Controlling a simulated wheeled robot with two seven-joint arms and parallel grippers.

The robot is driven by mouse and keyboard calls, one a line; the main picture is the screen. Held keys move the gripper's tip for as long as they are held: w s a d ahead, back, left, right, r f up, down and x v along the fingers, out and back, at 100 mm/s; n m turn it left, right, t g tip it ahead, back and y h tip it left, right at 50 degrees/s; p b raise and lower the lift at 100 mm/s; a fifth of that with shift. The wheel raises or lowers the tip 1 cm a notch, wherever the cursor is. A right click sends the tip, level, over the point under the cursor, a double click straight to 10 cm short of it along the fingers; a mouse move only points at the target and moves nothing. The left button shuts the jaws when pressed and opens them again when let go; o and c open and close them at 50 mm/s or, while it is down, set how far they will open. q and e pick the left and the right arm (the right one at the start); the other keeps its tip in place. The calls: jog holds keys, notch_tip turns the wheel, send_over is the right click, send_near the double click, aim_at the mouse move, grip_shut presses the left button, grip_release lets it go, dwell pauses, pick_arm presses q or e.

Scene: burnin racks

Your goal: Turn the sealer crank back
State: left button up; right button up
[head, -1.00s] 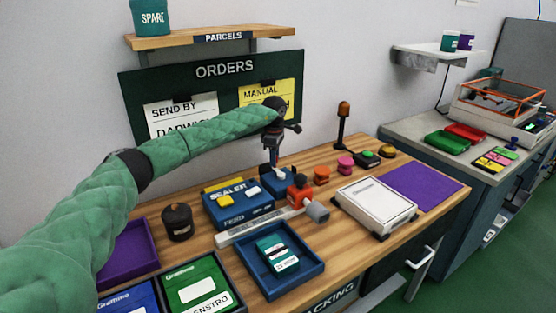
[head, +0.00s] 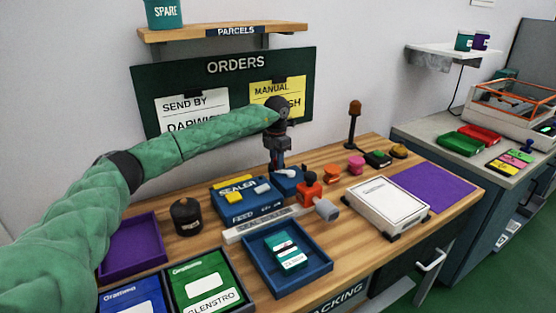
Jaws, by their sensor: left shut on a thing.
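The sealer (head: 240,205) is a blue box with a yellow label and a yellow button, on the wooden bench in the head view. A smaller blue part (head: 290,184) stands at its right rear. My left gripper (head: 279,166) points down over this part and is shut on the crank. The crank handle itself is mostly hidden by the fingers, and its exact angle cannot be made out.
A blue tray (head: 258,282) holds a teal packet (head: 287,250) in front. A black pot (head: 186,217) stands left. A white box (head: 388,205) and purple mat (head: 437,188) lie right.

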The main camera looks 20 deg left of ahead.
pick_arm(q)
jog(key=shift+s+d+n, duration=0.15)
jog(key=shift+s+n, duration=0.3)
jog(key=shift+n, duration=0.55)
jog(key=shift+s+d+n, duration=0.1)
jog(key=shift+s+n, duration=0.1)
jog(key=shift+n, duration=0.3)
jog(key=shift+s+d+n, duration=0.2)
jog(key=shift+s+n, duration=0.1)
jog(key=shift+n, duration=0.5)
jog(key=shift+s+d+n, duration=0.25)
jog(key=shift+s+n, duration=0.1)
jog(key=shift+n, duration=0.55)
jog(key=shift+s+d+r+n+b, duration=0.15)
jog(key=shift+d+n+b, duration=0.15)
jog(key=shift+n, duration=0.5)
pick_arm(e)
jog(key=shift+w+a+f, duration=0.1)
jog(key=shift+f, duration=0.7)
jog(key=shift+w+a+f, duration=0.1)
jog(key=shift+f, duration=0.7)
jog(key=shift+w+r, duration=0.1)
jog(key=shift+r, duration=0.1)
pick_arm(q)
jog(key=o, duration=0.8)
jog(key=shift+o, duration=0.9)
pick_arm(e)
jog(key=shift+w, duration=0.2)
